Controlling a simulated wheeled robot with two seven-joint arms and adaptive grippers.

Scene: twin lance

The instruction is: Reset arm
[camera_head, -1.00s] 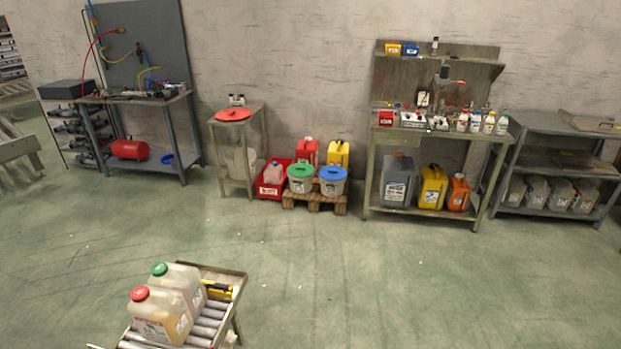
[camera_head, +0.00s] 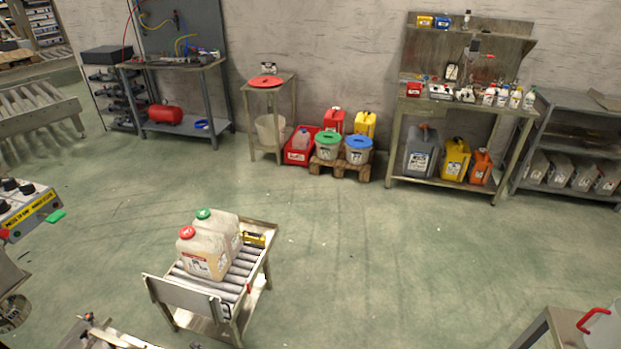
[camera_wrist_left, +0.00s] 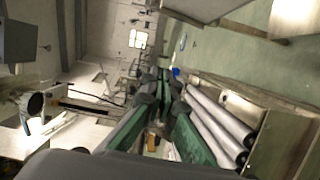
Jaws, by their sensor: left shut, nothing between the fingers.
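My left gripper (camera_wrist_left: 163,80) shows in the left wrist view, with dark fingers and green pads. Its fingers are together with nothing seen between them. Grey rollers (camera_wrist_left: 215,125) lie to the right of the fingers in that view. I cannot clearly make out the left gripper in the head view. My right gripper does not show in either view.
Two pale jugs (camera_head: 205,253), one red-capped and one green-capped, stand on a roller cart (camera_head: 252,281). A control box (camera_head: 25,209) is at the left edge. A workbench (camera_head: 462,105) stands by the wall. Open floor (camera_head: 400,260) lies right of the cart.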

